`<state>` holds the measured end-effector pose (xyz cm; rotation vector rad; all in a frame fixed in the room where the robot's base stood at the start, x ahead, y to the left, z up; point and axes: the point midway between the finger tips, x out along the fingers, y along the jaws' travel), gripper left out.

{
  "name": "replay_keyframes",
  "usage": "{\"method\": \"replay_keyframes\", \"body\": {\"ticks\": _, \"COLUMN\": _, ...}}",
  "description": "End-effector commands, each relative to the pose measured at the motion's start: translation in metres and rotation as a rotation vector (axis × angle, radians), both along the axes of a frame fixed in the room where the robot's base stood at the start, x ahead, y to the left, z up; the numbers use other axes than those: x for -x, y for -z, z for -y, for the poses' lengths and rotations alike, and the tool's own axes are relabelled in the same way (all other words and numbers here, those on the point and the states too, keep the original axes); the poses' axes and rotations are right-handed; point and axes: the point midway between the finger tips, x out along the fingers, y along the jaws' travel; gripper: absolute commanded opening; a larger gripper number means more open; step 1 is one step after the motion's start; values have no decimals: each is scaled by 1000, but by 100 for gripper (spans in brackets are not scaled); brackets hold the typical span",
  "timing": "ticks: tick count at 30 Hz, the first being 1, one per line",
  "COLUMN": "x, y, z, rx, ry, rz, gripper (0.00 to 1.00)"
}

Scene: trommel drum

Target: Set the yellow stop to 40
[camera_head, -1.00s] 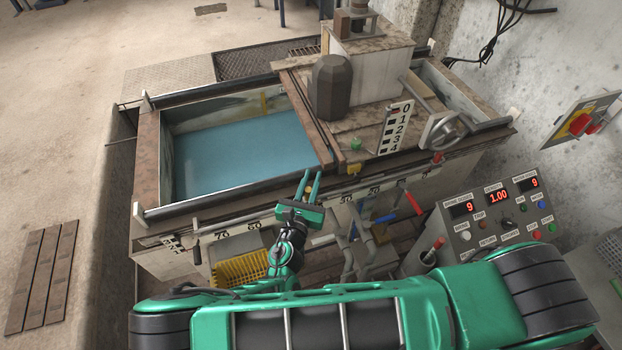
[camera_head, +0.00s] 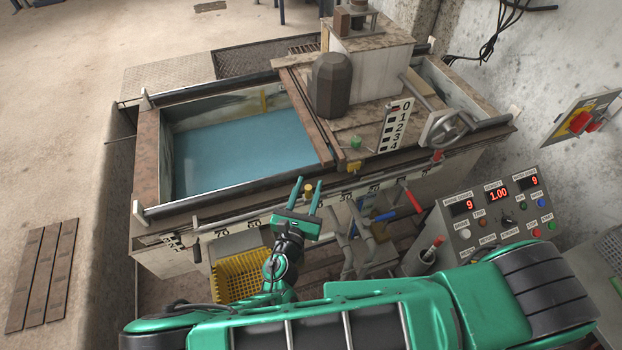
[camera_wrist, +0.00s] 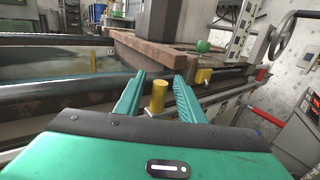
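The yellow stop, a short upright yellow cylinder (camera_head: 308,190), stands at the tank's front rail. In the wrist view, the yellow stop (camera_wrist: 158,97) is between my two green fingers with a gap on each side. My gripper (camera_head: 308,187) is open around it, and it also shows in the wrist view (camera_wrist: 157,92). A numbered scale (camera_head: 254,223) runs along the tank's front. The 70 and 60 marks are left of the stop, and smaller numbers are to its right. The mark at the stop is partly hidden by my gripper.
A yellow block (camera_head: 355,165) sits below the wooden carriage (camera_head: 325,150), right of the stop. A red-handled lever (camera_head: 412,198) and a control panel (camera_head: 495,220) stand to the right. A yellow crate (camera_head: 240,272) lies below the rail.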

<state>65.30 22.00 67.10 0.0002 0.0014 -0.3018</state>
Motion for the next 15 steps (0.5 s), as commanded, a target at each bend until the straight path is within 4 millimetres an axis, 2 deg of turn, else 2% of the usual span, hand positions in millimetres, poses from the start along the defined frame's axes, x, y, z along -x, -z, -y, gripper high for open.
{"method": "replay_keyframes", "body": {"ticks": 3, "x": 23, "y": 0, "z": -8, "rx": 0, "ry": -4, "rz": -1, "gripper": 36}}
{"method": "replay_keyframes", "body": {"ticks": 7, "x": 43, "y": 0, "z": -14, "rx": 0, "ry": -2, "rz": -1, "gripper": 36}}
{"method": "replay_keyframes", "body": {"ticks": 15, "x": 64, "y": 0, "z": -20, "rx": 0, "ry": -1, "rz": 0, "gripper": 36}}
